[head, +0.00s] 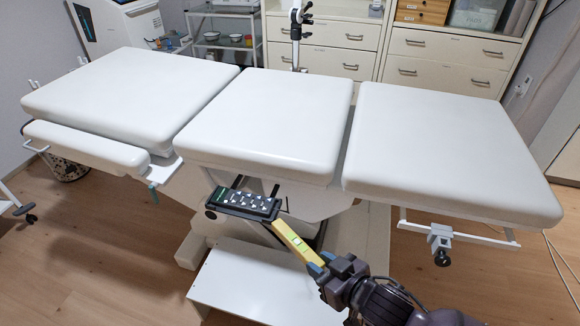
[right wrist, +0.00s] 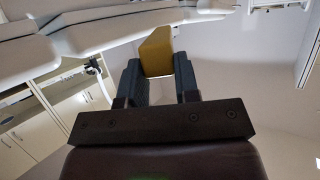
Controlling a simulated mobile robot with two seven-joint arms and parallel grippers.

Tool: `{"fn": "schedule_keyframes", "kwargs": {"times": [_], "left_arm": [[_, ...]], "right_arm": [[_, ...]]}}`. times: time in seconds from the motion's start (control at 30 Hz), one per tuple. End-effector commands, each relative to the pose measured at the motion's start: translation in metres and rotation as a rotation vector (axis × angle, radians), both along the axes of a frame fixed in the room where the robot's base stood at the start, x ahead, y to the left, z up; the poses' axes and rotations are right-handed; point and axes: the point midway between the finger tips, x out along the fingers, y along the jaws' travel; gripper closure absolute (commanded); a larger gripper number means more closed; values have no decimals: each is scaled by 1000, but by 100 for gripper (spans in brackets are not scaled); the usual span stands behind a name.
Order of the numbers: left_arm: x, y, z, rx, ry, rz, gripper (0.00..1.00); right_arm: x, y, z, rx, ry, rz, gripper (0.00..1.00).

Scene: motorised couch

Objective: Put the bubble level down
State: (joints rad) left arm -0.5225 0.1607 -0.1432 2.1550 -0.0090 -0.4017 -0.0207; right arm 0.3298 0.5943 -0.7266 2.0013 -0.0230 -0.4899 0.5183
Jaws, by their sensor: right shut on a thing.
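The bubble level is a yellow bar (head: 296,243) with a pale green vial window. My right gripper (head: 323,268) is shut on its near end, and the bar slants up and left from the jaws. In the right wrist view the yellow level (right wrist: 157,52) sticks out from between the two dark fingers (right wrist: 160,78). Its far end is close to a dark control panel with buttons (head: 243,203) below the couch's middle section; I cannot tell whether they touch. My left gripper is not in view.
The white couch has a left section (head: 130,95), a middle section (head: 268,115) and a right section (head: 440,145), all bare on top. A white base plate (head: 250,285) lies below. Cream drawer cabinets (head: 440,62) and a trolley (head: 222,40) stand behind.

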Motion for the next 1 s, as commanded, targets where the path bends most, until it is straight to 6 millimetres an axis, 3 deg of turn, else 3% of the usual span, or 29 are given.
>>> {"fn": "schedule_keyframes", "kwargs": {"times": [0.03, 0.2, 0.4, 0.63, 1.0], "left_arm": [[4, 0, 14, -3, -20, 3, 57], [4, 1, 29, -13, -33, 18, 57], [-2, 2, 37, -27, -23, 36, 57], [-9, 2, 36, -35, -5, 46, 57], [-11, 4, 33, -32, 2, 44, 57]], "right_arm": [[3, -7, 34, 9, -17, -60, 95], [4, -48, 103, 11, -13, -288, 95], [-10, -102, 158, 7, -6, -525, 95], [-26, -138, 181, 0, 0, -669, 95], [-28, -142, 181, -2, 3, -687, 96]]}}
